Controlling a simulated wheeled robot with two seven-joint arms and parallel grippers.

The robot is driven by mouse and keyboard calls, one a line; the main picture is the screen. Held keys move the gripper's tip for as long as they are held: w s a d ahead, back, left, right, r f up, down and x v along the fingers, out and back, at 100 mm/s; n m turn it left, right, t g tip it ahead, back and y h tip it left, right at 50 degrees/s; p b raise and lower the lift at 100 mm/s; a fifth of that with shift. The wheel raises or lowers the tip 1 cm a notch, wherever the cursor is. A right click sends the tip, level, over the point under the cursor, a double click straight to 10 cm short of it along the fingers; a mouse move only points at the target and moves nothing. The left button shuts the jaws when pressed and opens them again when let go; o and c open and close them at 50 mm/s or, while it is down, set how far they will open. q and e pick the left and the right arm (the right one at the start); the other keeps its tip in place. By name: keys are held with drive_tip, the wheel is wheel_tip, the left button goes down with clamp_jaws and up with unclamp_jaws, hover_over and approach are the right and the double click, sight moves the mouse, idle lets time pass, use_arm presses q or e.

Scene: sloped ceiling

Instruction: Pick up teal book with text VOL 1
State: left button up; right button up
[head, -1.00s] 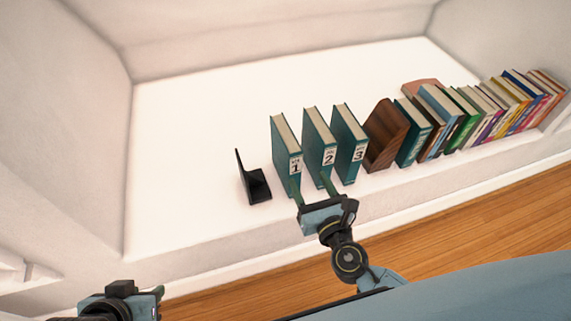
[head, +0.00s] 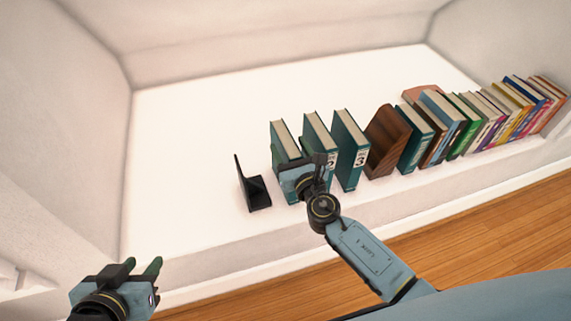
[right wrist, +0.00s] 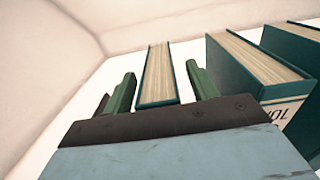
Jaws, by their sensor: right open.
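The teal VOL 1 book (head: 283,143) stands upright on the white ledge, leftmost of three matching teal books. Its label is hidden behind my right gripper (head: 298,172). In the right wrist view, the book (right wrist: 158,75) shows its cream page edge between the two green fingers of my right gripper (right wrist: 161,90). The jaws are open, with a finger on either side of the book and gaps visible. My left gripper (head: 141,267) is low at the left, away from the books, its two fingers apart and empty.
A black bookend (head: 253,190) stands just left of the VOL 1 book. The VOL 2 book (head: 318,135) and VOL 3 book (head: 349,150) stand close on the right. A wooden bookend (head: 388,142) and several other books follow. The ledge's left part is clear.

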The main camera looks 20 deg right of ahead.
drive_tip(key=shift+w, duration=0.5)
clamp_jaws()
idle(1.0)
drive_tip(key=shift+r, duration=0.1)
